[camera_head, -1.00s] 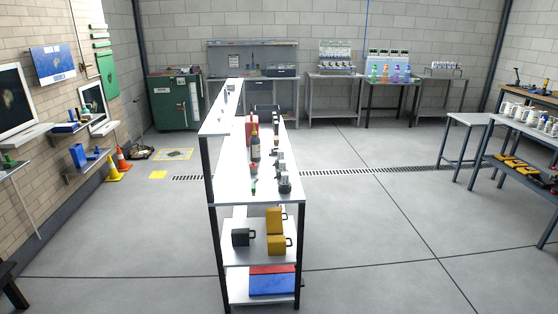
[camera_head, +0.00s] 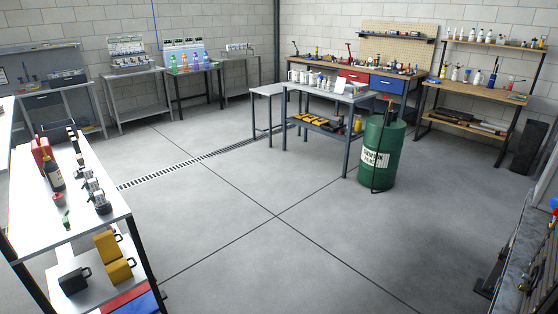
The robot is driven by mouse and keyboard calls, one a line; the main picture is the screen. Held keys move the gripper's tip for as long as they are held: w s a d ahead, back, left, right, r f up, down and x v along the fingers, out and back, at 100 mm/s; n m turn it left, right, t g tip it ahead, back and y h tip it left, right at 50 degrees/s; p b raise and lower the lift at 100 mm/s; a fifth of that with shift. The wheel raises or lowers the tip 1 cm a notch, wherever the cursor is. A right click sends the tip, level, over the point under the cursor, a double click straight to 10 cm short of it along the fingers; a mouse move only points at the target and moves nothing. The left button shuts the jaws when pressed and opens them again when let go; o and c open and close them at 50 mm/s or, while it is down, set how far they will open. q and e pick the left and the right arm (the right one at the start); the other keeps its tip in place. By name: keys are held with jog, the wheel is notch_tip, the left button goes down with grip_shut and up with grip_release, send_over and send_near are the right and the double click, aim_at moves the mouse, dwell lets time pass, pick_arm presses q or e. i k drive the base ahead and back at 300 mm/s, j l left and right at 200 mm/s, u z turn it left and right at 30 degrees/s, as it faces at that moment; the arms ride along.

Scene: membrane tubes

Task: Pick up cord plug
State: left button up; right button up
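I cannot make out a cord plug for certain in the head view; things on the benches are small at this distance. A white-topped shelf (camera_head: 97,225) at the left carries a dark bottle (camera_head: 54,177), a red container (camera_head: 40,152) and several small grey-and-black devices (camera_head: 94,192). A small green item (camera_head: 66,220) lies near its front end. Neither of my grippers is in view.
Workbenches (camera_head: 440,86) line the back right wall. A grey counter (camera_head: 523,262) is at the right edge. The middle floor is clear.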

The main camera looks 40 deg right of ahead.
aim_at(88, 173)
jog(key=z, duration=5.35)
jog(key=j+z, duration=0.1)
jog(key=z, duration=0.3)
jog(key=k+z, duration=0.15)
jog(key=z, duration=0.7)
jog(key=k+z, duration=0.15)
jog(key=z, duration=0.3)
jog(key=k+z, duration=0.1)
jog(key=z, duration=0.75)
jog(key=k+l+z, duration=0.45)
jog(key=l+z, duration=0.2)
jog(key=k+l+z, duration=0.15)
jog(key=l+z, duration=0.2)
jog(key=k+l+z, duration=0.1)
jog(key=l+z, duration=0.55)
jog(key=l, duration=0.15)
jog(key=k+l+z, duration=0.1)
jog(key=l+z, duration=0.25)
jog(key=l, duration=0.1)
